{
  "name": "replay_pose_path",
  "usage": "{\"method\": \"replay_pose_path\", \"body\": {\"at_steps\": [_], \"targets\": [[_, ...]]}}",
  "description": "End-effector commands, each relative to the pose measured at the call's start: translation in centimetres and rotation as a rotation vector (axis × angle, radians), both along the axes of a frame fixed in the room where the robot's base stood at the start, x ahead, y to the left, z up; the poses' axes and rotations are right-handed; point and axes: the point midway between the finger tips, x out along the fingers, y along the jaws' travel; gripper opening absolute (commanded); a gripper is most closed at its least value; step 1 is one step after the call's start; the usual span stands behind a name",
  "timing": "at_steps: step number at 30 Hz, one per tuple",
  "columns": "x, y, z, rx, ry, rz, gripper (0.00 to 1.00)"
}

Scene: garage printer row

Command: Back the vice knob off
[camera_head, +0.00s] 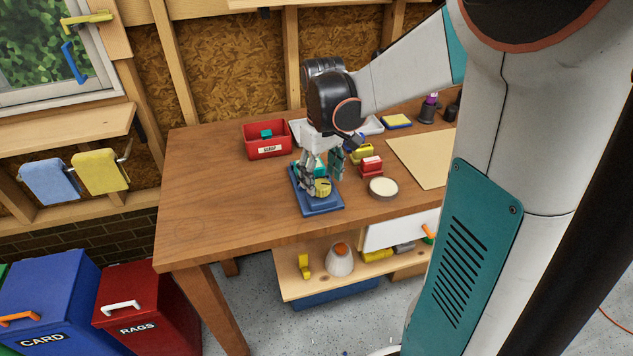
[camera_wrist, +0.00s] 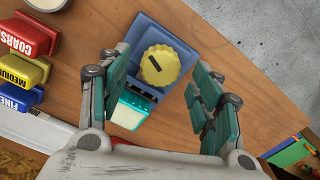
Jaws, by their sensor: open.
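The vice knob (camera_wrist: 160,66) is a yellow, ridged disc with a dark bar mark on its face. It sits on the blue vice (camera_wrist: 181,30), whose dark jaw and a teal block (camera_wrist: 130,112) show beside it in the wrist view. In the head view the knob (camera_head: 322,187) and the blue vice base (camera_head: 322,209) stand on the workbench under my gripper. My gripper (camera_wrist: 165,75) is open, with one teal-padded finger on each side of the vice. The knob shows between and beyond the fingertips, with visible space on both sides. I cannot tell the height gap.
A red scrap bin (camera_head: 267,141) stands behind the vice on the workbench (camera_head: 225,195). Red, yellow and blue labelled blocks (camera_wrist: 25,35) lie beside it. A round pale dish (camera_head: 383,188) is to the right. The bench's left part is clear.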

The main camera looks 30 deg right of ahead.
Motion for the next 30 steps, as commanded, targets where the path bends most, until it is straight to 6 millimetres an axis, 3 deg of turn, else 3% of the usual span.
{"method": "replay_pose_path", "body": {"at_steps": [6,15,16,21,22,30], "targets": [[0.0,0.0,-1.8,0.0,0.0,0.0,0.59],[0.0,0.0,-2.0,0.001,0.0,0.0,0.59],[0.0,0.0,-2.0,0.001,0.0,0.0,0.56],[0.0,0.0,-2.0,0.001,0.0,0.0,0.18],[0.0,0.0,-2.0,0.0,0.0,0.0,0.15],[0.0,0.0,-1.9,0.0,0.001,0.054,0.15]]}}
